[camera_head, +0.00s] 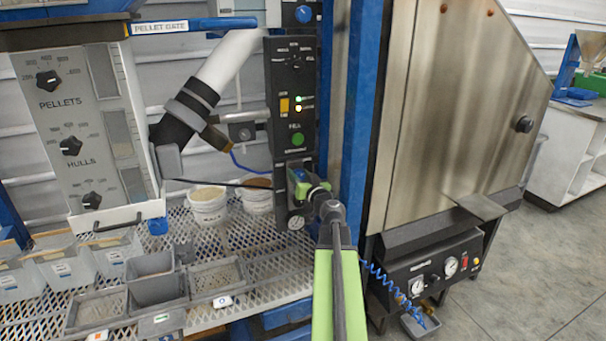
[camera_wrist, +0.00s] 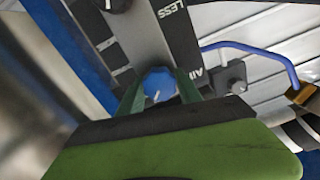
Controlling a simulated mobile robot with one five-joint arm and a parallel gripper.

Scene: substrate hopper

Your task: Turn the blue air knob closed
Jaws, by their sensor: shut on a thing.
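The blue air knob (camera_wrist: 158,82) shows in the wrist view between my two green fingers, on a dark panel lettered AIR. A thin pale pointer line shows on its face. My gripper (camera_wrist: 161,90) is shut on the knob, one finger on each side. In the head view my gripper (camera_head: 304,184) reaches the lower part of the black control panel (camera_head: 292,120). The fingers hide most of the knob there, and I cannot read its setting.
Another blue knob (camera_head: 303,14) is higher up. A steel cabinet (camera_head: 455,100) stands close on the right, past a blue post (camera_head: 358,110). White buckets (camera_head: 208,211) and grey bins (camera_head: 157,290) stand on the mesh shelf at left.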

